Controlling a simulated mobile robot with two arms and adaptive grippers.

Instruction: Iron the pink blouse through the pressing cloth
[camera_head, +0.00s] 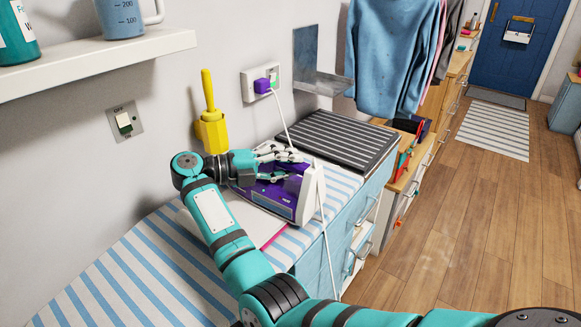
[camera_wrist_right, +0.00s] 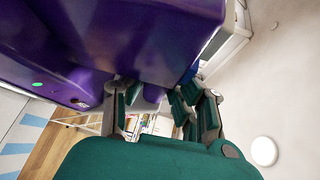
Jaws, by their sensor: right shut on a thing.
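The purple and white iron (camera_head: 272,196) is at the middle of the head view, its white heel to the right. My right gripper (camera_head: 285,160) is shut on its handle from above; the purple body also fills the upper left of the right wrist view (camera_wrist_right: 110,45). A white cloth (camera_head: 247,226) lies on the striped board beside and partly behind the iron, part of it hidden by my arm. A thin pink edge (camera_head: 273,237) shows at the cloth's right side; the rest of the blouse is hidden. I cannot tell whether the soleplate touches the cloth. My left gripper is out of view.
The blue-and-white striped board (camera_head: 125,280) extends to the lower left. A dark ribbed mat (camera_head: 338,138) lies beyond the iron. The iron's white cord runs up to a purple plug (camera_head: 264,86) in the wall.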

